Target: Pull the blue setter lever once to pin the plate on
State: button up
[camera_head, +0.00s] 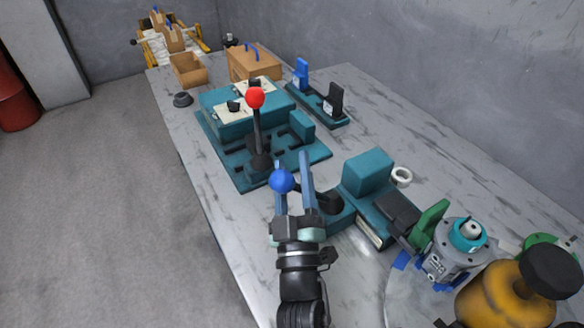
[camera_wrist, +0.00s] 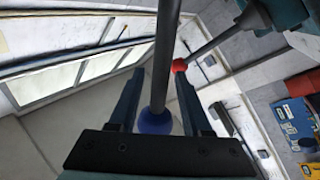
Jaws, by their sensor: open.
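The blue setter lever's ball knob (camera_head: 282,180) is at the near edge of the table, by a teal machine with a dark round pivot (camera_head: 329,202). My gripper (camera_head: 291,158) is open, its two blue-grey fingers around the knob area. In the wrist view, the lever's grey rod (camera_wrist: 167,55) runs between the open fingers (camera_wrist: 157,80), and its blue knob (camera_wrist: 155,121) lies between them near the palm. A gap shows beside the rod.
A red-knobbed lever (camera_head: 256,98) rises from a teal fixture (camera_head: 230,165) just beyond my gripper. A yellow-and-black part (camera_head: 505,300) stands at the lower right. Cardboard boxes (camera_head: 255,62) stand at the far end. A white ring (camera_head: 401,175) lies behind the machine.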

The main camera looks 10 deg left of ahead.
jog(key=v, duration=0.7)
jog(key=shift+b, duration=0.45)
